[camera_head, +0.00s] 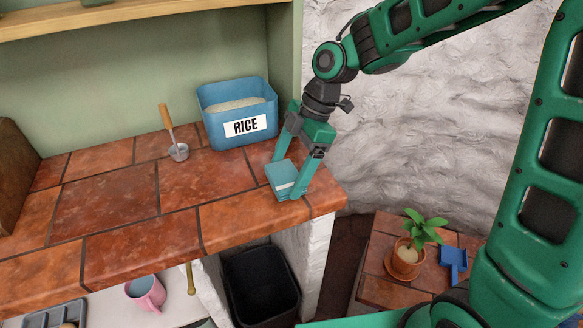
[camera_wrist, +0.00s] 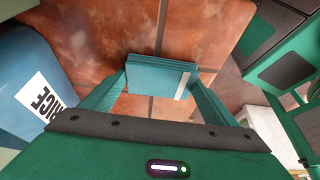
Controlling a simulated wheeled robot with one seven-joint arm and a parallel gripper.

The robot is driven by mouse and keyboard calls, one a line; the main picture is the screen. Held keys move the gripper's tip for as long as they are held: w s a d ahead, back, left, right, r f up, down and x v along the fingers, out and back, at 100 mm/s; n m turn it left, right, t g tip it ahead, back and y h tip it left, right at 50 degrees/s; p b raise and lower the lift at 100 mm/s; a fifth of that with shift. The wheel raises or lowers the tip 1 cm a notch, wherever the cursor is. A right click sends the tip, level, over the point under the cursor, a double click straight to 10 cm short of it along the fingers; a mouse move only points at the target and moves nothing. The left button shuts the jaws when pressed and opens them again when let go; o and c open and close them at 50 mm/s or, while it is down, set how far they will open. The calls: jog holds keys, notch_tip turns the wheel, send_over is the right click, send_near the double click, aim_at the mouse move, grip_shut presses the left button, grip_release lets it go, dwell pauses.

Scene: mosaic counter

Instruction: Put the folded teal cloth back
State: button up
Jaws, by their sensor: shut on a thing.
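The folded teal cloth (camera_head: 282,174) is at the right front end of the tiled counter, below the rice bin. My gripper (camera_head: 287,180) points down over it, with one finger on each side, shut on the cloth. In the wrist view the cloth (camera_wrist: 158,76) sits between the two teal fingertips (camera_wrist: 159,80), with a pale strip near its right end. I cannot tell whether its underside touches the counter.
A blue bin labelled RICE (camera_head: 238,112) stands behind the cloth. The counter (camera_head: 110,200) is clear at left and middle. A black bin (camera_head: 262,285) stands below; a potted plant (camera_head: 406,262) is lower right.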

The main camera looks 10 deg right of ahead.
jog(key=o, duration=1)
jog(key=shift+f, duration=0.1)
jog(key=v, duration=1.2)
